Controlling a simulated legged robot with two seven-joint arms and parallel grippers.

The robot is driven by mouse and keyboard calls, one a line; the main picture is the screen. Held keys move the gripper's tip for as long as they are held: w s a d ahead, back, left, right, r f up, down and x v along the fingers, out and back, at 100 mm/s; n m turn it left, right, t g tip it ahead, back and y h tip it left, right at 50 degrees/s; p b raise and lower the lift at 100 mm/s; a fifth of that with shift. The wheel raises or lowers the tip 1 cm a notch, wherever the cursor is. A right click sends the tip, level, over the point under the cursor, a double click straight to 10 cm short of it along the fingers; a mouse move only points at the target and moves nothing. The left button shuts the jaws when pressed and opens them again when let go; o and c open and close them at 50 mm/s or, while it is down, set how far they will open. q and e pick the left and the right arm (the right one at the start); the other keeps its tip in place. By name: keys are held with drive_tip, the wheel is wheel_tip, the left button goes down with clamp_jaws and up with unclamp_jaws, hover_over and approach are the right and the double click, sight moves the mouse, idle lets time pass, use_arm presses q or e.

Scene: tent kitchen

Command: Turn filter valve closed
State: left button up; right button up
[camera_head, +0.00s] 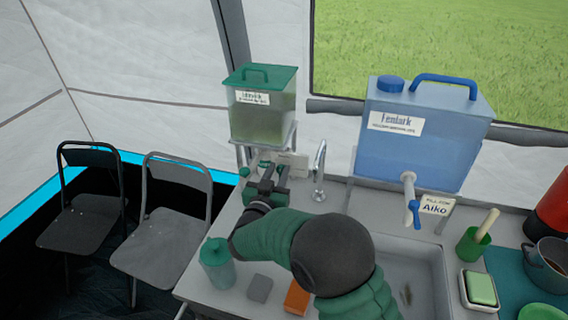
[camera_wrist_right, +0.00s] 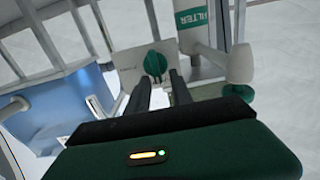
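My left gripper is not in view.
A metal faucet (camera_head: 319,170) stands right of the gripper, beside the sink (camera_head: 425,262). A blue water container (camera_head: 425,130) with a tap is farther right.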

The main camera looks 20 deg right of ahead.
drive_tip(key=shift+w+d+r, duration=0.1)
drive_tip(key=shift+d+r, duration=0.15)
drive_tip(key=shift+r, duration=0.15)
drive_tip(key=shift+a, duration=0.15)
drive_tip(key=shift+c, duration=1.1)
drive_tip(key=shift+r, duration=0.1)
drive_tip(key=shift+c, duration=1.2)
drive_tip(key=shift+d+r, duration=0.1)
drive_tip(key=shift+d, duration=0.15)
clamp_jaws()
